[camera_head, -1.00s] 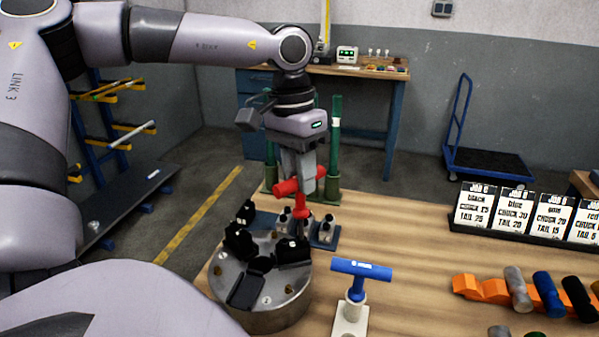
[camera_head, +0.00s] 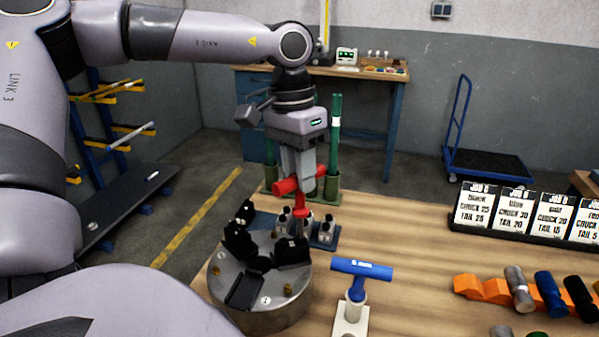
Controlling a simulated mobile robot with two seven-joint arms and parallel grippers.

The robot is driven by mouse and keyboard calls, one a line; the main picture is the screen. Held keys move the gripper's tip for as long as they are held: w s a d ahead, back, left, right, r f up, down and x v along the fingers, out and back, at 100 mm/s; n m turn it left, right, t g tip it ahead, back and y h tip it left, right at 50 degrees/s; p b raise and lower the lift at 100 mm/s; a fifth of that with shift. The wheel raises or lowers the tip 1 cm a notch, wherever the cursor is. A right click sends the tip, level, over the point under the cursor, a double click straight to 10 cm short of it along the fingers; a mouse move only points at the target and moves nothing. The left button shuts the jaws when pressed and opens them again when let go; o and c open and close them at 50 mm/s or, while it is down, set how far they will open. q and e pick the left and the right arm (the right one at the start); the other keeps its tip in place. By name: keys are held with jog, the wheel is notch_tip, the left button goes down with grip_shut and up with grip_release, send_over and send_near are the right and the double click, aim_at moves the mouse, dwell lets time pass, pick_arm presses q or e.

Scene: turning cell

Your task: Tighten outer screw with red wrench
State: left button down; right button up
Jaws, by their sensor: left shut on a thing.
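The red T-handled wrench (camera_head: 300,199) is upright behind the chuck. My left gripper (camera_head: 302,178) is shut on its crossbar from above. The wrench's lower end is among small dark blocks with metal pins; I cannot tell whether it touches one of them. The round metal chuck (camera_head: 266,316) with black jaws stands on the table in front of the wrench. Brass-coloured screws (camera_head: 288,289) show on the chuck's top. My right gripper is not in view.
A blue T-handled wrench (camera_head: 361,269) stands in a white holder (camera_head: 350,322) right of the chuck. An orange rack (camera_head: 482,290) with several cylinders lies at the right. Job cards (camera_head: 513,212) stand behind it. Wooden table between them is clear.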

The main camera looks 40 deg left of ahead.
pick_arm(q)
jog(key=shift+r, duration=0.15)
jog(key=shift+r+p, duration=0.45)
jog(key=shift+r, duration=1.95)
